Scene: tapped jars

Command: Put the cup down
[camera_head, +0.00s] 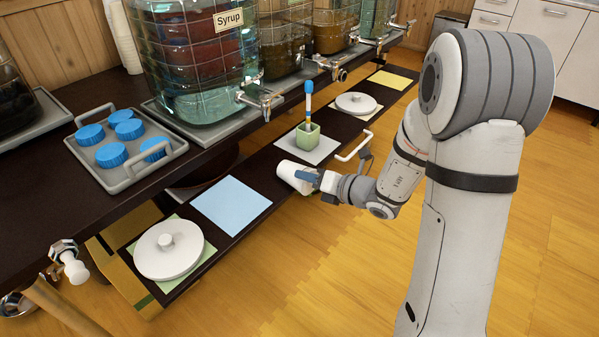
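My gripper (308,179) is at the front edge of the low dark shelf, its blue fingers against a white cup (290,174). It appears shut on the cup, which looks tilted, with its far end pointing left. The cup is over or beside the shelf, between the light blue mat (231,204) and the white mat (316,155); I cannot tell whether it touches the shelf. The blue mat is bare. Part of the cup is hidden by the fingers.
A green pot (308,138) with a blue-tipped brush stands on the white mat. White lids (168,250) lie on mats at both sides. A bare yellow mat (390,80) is at the far end. Tapped jars (196,60) and a grey tray (122,178) of blue caps stand on the counter above.

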